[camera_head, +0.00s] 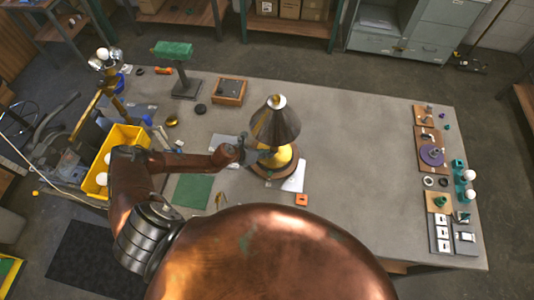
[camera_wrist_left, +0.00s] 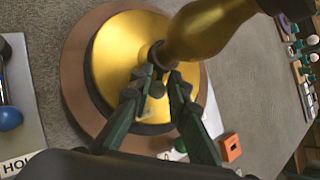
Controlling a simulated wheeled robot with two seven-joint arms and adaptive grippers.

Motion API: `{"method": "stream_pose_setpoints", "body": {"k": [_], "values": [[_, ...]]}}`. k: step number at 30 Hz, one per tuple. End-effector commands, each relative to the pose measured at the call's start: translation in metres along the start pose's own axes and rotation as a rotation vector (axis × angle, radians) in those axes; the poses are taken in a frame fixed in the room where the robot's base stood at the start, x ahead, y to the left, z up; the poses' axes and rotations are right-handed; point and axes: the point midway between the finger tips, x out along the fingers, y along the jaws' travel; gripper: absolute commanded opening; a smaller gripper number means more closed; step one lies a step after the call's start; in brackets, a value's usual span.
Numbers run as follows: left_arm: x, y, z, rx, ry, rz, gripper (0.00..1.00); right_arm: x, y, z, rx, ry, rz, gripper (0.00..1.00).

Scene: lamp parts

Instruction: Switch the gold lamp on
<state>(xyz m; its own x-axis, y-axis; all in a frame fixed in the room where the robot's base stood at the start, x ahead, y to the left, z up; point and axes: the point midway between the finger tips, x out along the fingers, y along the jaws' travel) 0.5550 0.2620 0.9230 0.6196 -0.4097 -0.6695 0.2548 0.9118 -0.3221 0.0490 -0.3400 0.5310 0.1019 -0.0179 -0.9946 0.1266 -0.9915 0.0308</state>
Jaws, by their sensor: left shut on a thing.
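The gold lamp (camera_head: 286,158) stands upright on a round brown wooden board on the table. Its dark cone shade (camera_head: 275,126) has a pale top. In the left wrist view, the lamp's gold body (camera_wrist_left: 208,32) rises from the round gold base (camera_wrist_left: 112,55). A small dark knob (camera_wrist_left: 158,52) sticks out where the body meets the base. My left gripper (camera_head: 262,152) reaches the lamp's left side below the shade. In the left wrist view, its fingertips (camera_wrist_left: 167,80) are shut on the knob. The bulb is hidden under the shade. My right gripper is out of view.
A white sheet (camera_head: 295,177) and an orange square (camera_head: 302,199) lie beside the lamp. A yellow bin (camera_head: 124,137), a wooden tray (camera_head: 229,91) and a green-topped stand (camera_head: 174,49) are to the left. Small parts line the right edge. The table between is clear.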

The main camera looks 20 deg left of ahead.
Motion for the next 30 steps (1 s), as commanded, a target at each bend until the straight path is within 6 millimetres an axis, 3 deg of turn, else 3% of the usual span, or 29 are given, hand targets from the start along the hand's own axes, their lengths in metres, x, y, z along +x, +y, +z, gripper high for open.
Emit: {"method": "stream_pose_setpoints", "body": {"k": [13, 24, 30], "values": [[-0.001, -0.003, 0.000, -0.020, -0.009, 0.020, 0.00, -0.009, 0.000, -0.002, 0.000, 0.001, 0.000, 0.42], [-0.001, -0.016, -0.001, -0.180, -0.082, 0.174, 0.00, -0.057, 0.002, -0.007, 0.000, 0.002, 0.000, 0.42], [0.005, -0.024, -0.003, -0.306, -0.144, 0.300, 0.00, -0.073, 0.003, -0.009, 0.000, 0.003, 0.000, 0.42]]}}
